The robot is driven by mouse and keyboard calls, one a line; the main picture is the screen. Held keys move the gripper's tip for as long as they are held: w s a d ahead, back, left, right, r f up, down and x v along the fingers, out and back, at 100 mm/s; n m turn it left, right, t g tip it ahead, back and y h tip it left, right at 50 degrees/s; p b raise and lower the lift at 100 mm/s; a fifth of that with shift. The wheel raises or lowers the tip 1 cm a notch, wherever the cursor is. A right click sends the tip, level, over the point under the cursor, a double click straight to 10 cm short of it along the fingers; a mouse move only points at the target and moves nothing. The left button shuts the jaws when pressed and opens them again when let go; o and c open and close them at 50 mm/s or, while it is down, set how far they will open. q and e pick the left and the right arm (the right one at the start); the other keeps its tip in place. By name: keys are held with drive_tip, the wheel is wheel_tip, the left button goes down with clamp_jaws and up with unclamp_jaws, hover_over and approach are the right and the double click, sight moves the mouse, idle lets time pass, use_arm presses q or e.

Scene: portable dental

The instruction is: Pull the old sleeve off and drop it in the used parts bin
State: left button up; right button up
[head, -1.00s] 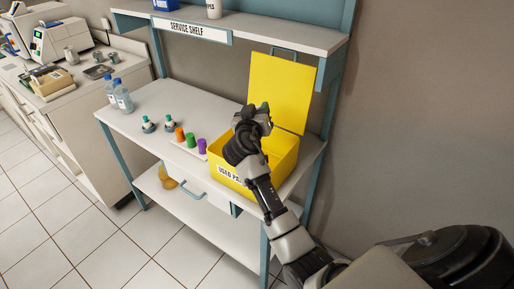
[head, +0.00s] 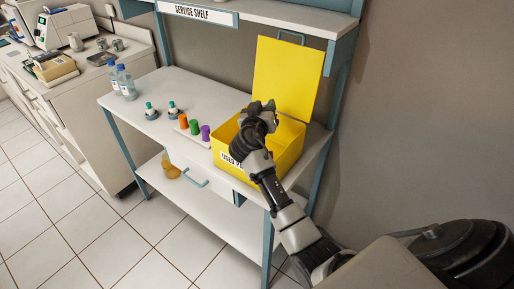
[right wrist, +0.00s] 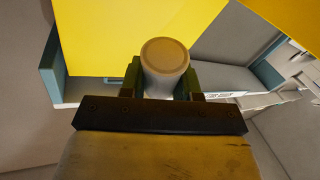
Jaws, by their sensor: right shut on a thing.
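The used parts bin (head: 285,163) is a yellow box with a white label on its front, standing at the right end of the service bench. Its yellow lid (head: 288,75) stands open at the back. My right gripper (head: 264,107) is above the open bin in the head view. In the right wrist view it is shut on a pale beige cylinder, the old sleeve (right wrist: 167,62), whose round end faces the camera between the two jaws. The sleeve cannot be made out in the head view. My left gripper is not in view.
Orange, green and purple capped parts (head: 194,127) stand in a row just left of the bin. Two teal-topped fittings (head: 173,109) and clear bottles (head: 126,82) stand farther left. The service shelf (head: 262,15) overhangs the bench behind.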

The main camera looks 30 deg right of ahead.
drive_tip(key=o, duration=0.9)
drive_tip(key=shift+c, duration=0.2)
drive_tip(key=shift+o, duration=0.5)
drive_tip(key=r, duration=0.4)
drive_tip(key=shift+s+d+r+b, duration=0.2)
drive_tip(key=shift+s+r+b, duration=0.05)
drive_tip(key=shift+s+b, duration=0.05)
drive_tip(key=s+d+r, duration=0.5)
drive_tip(key=s+r, duration=0.1)
drive_tip(key=s, duration=0.3)
drive_tip(key=shift+s+r, duration=0.25)
drive_tip(key=shift+s, duration=0.15)
